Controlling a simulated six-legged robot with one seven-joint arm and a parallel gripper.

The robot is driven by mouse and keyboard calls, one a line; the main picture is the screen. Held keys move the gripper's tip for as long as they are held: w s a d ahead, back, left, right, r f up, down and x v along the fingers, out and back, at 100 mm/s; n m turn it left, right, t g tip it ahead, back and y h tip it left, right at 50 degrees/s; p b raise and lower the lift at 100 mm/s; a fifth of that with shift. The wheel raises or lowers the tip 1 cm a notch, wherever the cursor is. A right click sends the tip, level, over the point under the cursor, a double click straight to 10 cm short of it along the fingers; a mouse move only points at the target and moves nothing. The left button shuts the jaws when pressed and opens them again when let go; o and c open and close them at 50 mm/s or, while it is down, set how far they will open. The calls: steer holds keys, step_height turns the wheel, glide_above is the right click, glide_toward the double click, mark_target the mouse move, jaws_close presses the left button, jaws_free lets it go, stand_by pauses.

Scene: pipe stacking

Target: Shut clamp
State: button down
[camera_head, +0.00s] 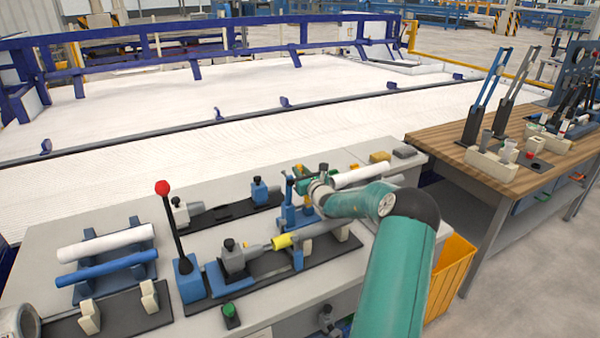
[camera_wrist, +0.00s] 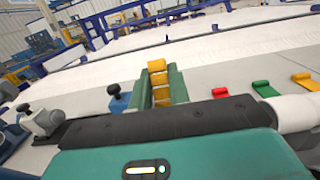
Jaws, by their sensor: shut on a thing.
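My gripper (camera_head: 302,178) is at the blue clamp (camera_head: 291,212) near the middle of the grey bench, its fingers at the clamp's upper end. In the wrist view my gripper's green fingers with yellow pads (camera_wrist: 158,84) are close together. They are shut on what appears to be the clamp's handle, which is mostly hidden by the fingers. A grey pipe fixture (camera_head: 234,256) on a blue base stands to the front left of the clamp.
A red-knobbed lever (camera_head: 163,190) stands upright at left. White and blue pipes (camera_head: 106,243) lie on a rack further left. A white pipe (camera_head: 358,175) lies behind my wrist. A wooden table (camera_head: 440,140) with upright tools stands right, and an orange bin (camera_head: 452,266) below.

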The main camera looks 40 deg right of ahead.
steer(key=shift+s+a+r+t+h, duration=0.2)
steer(key=shift+s+r+t, duration=0.05)
steer(key=shift+s+t, duration=0.4)
steer(key=shift+s+a+r+t+h, duration=0.25)
steer(key=shift+s+t, duration=0.25)
steer(key=shift+t, duration=0.15)
steer(key=c, duration=1.3)
jaws_free()
steer(key=v, duration=0.7)
steer(key=shift+s, duration=0.25)
